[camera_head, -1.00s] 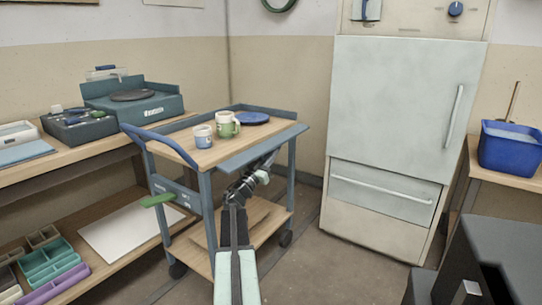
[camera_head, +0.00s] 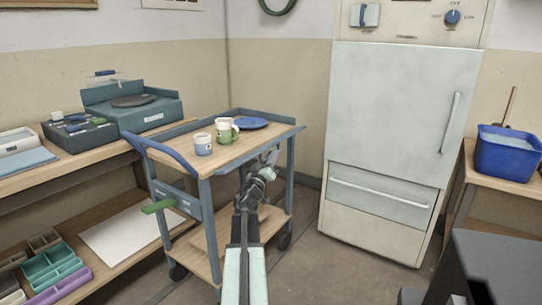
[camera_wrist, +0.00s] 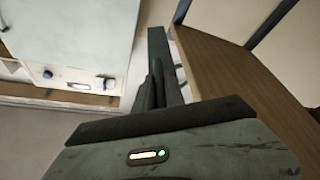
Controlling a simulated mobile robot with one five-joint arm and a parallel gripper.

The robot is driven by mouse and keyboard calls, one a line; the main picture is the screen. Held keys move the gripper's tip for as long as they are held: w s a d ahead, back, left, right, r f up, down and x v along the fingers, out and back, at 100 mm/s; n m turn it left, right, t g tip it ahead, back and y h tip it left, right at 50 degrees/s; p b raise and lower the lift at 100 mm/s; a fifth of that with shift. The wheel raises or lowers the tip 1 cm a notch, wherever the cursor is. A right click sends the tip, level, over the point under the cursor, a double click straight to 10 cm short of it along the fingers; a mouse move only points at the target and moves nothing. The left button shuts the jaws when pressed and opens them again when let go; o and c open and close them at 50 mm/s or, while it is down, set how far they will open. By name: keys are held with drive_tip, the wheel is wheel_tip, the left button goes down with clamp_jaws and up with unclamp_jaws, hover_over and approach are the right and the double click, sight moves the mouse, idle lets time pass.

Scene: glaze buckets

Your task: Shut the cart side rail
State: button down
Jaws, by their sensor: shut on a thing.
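The cart (camera_head: 215,200) stands in the middle, with a wooden top and blue-grey frame. Its side rail (camera_head: 250,152) shows as a narrow blue-grey strip along the near long edge of the top; its exact tilt is hard to tell. My gripper (camera_head: 273,158) reaches up to the rail near its right half, from below and outside. In the wrist view my gripper's dark fingers (camera_wrist: 158,85) are together against a dark bar, which appears to be the rail (camera_wrist: 158,45). The contact itself is partly hidden.
On the cart top are a blue-and-white cup (camera_head: 203,144), a green-and-cream mug (camera_head: 226,131) and a blue plate (camera_head: 251,123). A workbench (camera_head: 85,165) stands left, a pale cabinet (camera_head: 390,120) behind right. A blue tub (camera_head: 506,152) stands far right. Floor between cart and cabinet is clear.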

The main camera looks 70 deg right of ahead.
sight(267, 145)
wheel_tip(267, 145, up, 2)
drive_tip(key=n+t+p, duration=0.1)
drive_tip(key=n, duration=0.1)
drive_tip(key=n+t+y+p, duration=0.1)
drive_tip(key=n+p, duration=0.1)
drive_tip(key=n, duration=0.1)
drive_tip(key=shift+r, duration=0.1)
drive_tip(key=n+p, duration=0.1)
drive_tip(key=r+n+t+y+p, duration=0.1)
drive_tip(key=n+p, duration=0.3)
drive_tip(key=shift+w+r+t+y, duration=0.3)
drive_tip(key=shift+r, duration=0.05)
drive_tip(key=n+p, duration=0.1)
drive_tip(key=n+y+p, duration=0.1)
drive_tip(key=n+p, duration=0.1)
drive_tip(key=shift+w+d+r, duration=0.15)
drive_tip(key=shift+w+r, duration=0.25)
drive_tip(key=shift+w+r+n+y+p, duration=0.15)
drive_tip(key=shift+n+y+p, duration=0.1)
drive_tip(key=shift+n+p, duration=0.35)
drive_tip(key=shift+w+f+n+y+p, duration=0.15)
drive_tip(key=shift+n+y+p, duration=0.1)
drive_tip(key=shift+n+p, duration=0.35)
drive_tip(key=shift+d+r, duration=0.1)
drive_tip(key=c, duration=1.4)
unclamp_jaws()
